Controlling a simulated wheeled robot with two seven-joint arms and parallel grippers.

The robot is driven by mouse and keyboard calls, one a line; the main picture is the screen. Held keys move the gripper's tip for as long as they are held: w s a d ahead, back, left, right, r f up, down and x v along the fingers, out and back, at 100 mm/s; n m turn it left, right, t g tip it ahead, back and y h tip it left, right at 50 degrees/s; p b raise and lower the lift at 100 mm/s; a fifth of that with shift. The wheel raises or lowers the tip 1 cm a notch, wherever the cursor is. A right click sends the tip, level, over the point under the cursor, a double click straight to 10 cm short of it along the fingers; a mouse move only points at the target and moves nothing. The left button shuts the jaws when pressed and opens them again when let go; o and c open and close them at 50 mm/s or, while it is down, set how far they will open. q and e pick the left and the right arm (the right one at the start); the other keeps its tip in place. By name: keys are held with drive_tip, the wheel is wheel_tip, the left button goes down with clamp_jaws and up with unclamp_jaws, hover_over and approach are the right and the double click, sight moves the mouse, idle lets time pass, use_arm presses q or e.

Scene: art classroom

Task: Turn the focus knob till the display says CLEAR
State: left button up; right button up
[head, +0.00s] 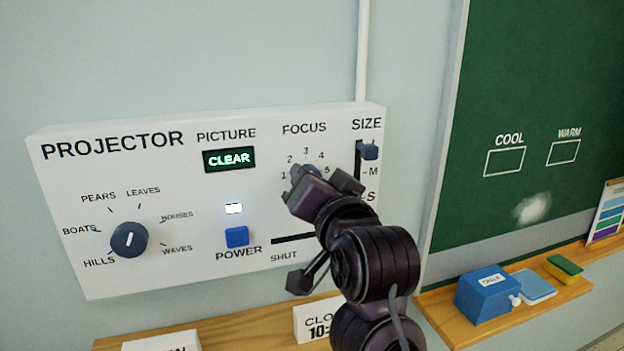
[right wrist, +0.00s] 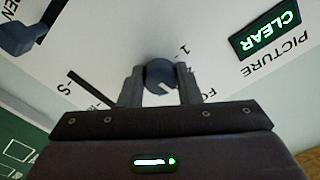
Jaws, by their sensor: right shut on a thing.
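The white projector panel (head: 80,180) is on the wall. Its PICTURE display (head: 229,159) reads CLEAR in green, and the display also shows in the right wrist view (right wrist: 271,29). The focus knob (right wrist: 161,75) is a dark round knob with a white pointer line. My right gripper (right wrist: 160,88) is shut on the focus knob, one finger on each side. In the head view the gripper (head: 318,188) covers most of the knob and part of the FOCUS dial. My left gripper is not in view.
The panel also has a picture selector knob (head: 129,240), a blue POWER button (head: 237,237), a lit white lamp (head: 234,208) and a SIZE slider (head: 369,151). A green board (head: 560,90) stands at right. A ledge below it holds a blue box (head: 487,295) and a green-topped eraser (head: 564,267).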

drive_tip(key=shift+r+m, duration=0.1)
drive_tip(key=shift+m, duration=0.8)
drive_tip(key=o, duration=1)
drive_tip(key=shift+c, duration=0.2)
drive_tip(key=p+v, duration=0.2)
drive_tip(key=v, duration=0.6)
drive_tip(key=shift+p, duration=0.4)
